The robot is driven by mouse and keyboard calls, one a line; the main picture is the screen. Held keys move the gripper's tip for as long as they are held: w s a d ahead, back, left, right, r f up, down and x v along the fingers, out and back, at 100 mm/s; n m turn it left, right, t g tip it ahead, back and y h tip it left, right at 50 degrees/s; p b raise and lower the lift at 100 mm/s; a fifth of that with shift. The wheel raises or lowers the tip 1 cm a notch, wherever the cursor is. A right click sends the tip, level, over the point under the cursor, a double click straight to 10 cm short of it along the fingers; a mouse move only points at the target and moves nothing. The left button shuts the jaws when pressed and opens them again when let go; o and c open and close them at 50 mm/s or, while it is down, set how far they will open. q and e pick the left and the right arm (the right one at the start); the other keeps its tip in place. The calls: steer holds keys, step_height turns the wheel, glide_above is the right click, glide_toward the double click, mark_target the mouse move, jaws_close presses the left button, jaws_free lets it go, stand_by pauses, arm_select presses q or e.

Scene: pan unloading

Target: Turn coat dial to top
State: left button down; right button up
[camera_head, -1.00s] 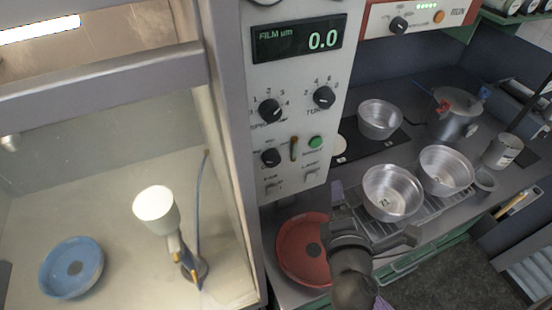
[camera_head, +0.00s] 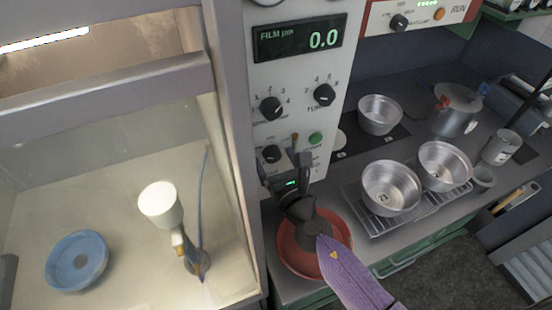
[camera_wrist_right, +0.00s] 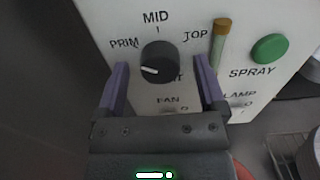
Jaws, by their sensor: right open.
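The coat dial (camera_head: 271,154) is a black knob low on the light grey control panel. In the right wrist view the dial (camera_wrist_right: 160,60) has PRIM, MID and TOP printed around it. Its white pointer mark points left and slightly down, on the PRIM side. My right gripper (camera_head: 285,163) is open in front of the panel. In the wrist view its purple fingers reach to the left and right of the dial with gaps; contact is not visible. The label below the dial is partly hidden. My left gripper is not in view.
An orange-tipped lever (camera_wrist_right: 220,40) and green SPRAY button (camera_wrist_right: 269,48) sit right of the dial. FAN and LAMP switches are below. A red dish (camera_head: 290,255) lies under my right arm. Metal pans (camera_head: 390,190) stand on a rack at right.

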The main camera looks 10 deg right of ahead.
jaws_close()
stand_by(0.3)
steer(key=m+b, duration=0.1)
steer(key=m, duration=0.5)
steer(key=m+b, duration=0.1)
steer(key=m, duration=1)
steer(key=shift+m, duration=0.4)
steer(key=m+p, duration=0.1)
steer(key=m, duration=0.5)
stand_by(0.4)
